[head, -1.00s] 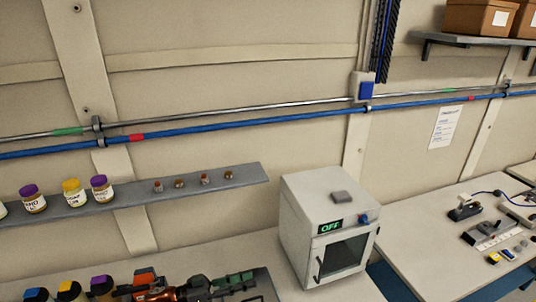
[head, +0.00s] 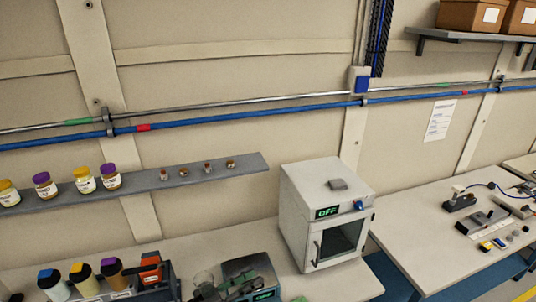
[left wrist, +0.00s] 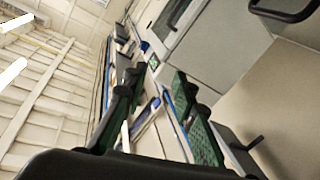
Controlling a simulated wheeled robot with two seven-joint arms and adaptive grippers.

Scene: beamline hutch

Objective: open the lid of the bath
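The bath (head: 234,266) looks like a dark grey box with a small green lit display, low in the head view on the bench. Its lid looks shut, but my gripper covers part of it. My left gripper (head: 242,287), with green finger pads, is in front of and over the bath in the head view; I cannot tell if it touches. In the left wrist view the left gripper (left wrist: 158,88) has its two fingers apart with nothing clearly held between them. My right gripper is not in view.
A white oven (head: 322,215) reading OFF stands right of the bath. A wall shelf (head: 140,183) with jars and small vials hangs behind.

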